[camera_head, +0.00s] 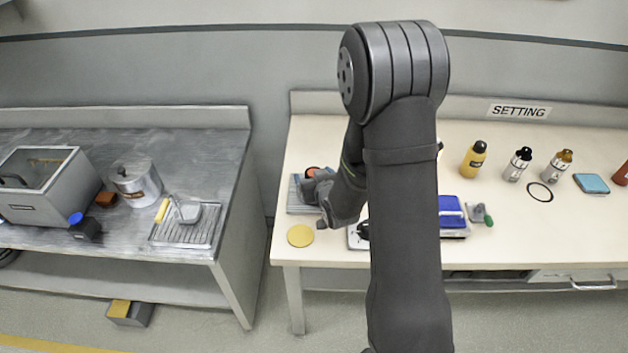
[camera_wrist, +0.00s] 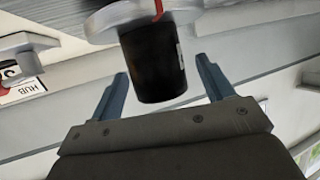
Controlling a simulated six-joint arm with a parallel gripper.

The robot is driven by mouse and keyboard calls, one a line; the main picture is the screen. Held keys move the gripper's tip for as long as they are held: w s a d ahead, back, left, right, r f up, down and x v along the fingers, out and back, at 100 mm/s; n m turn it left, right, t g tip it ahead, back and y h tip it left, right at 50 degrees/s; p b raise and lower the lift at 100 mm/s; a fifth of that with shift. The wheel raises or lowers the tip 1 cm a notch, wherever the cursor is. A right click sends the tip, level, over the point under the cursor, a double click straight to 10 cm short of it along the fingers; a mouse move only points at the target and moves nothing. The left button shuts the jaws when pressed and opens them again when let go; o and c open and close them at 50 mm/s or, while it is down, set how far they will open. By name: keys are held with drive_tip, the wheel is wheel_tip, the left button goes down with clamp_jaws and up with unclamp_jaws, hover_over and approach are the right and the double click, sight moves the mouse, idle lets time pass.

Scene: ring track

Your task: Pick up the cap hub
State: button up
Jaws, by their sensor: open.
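In the wrist view a black cylinder (camera_wrist: 152,62) with a pale round flange (camera_wrist: 120,18) and a red strip at its edge shows between the two blue-grey fingers of my gripper (camera_wrist: 162,72). The fingers are apart, with a visible gap on each side of the cylinder. I cannot tell for sure that this is the cap hub. A card reading HUB (camera_wrist: 22,90) shows at the left. In the head view my gripper (camera_head: 319,200) is low over the cream bench's left part, beside a red-orange round thing (camera_head: 312,171) on a grey ribbed tray (camera_head: 296,206). My arm hides part of this area.
A yellow disc (camera_head: 300,236) lies near the front edge. Right of my arm are a blue block (camera_head: 450,208), a yellow bottle (camera_head: 473,160), two more bottles, a black ring (camera_head: 540,192) and a teal pad (camera_head: 592,183). A grey metal bench (camera_head: 200,140) stands across a gap at left.

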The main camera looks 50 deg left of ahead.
drive_tip(key=shift+x, duration=1.1)
drive_tip(key=c, duration=1.3)
drive_tip(key=shift+o, duration=0.2)
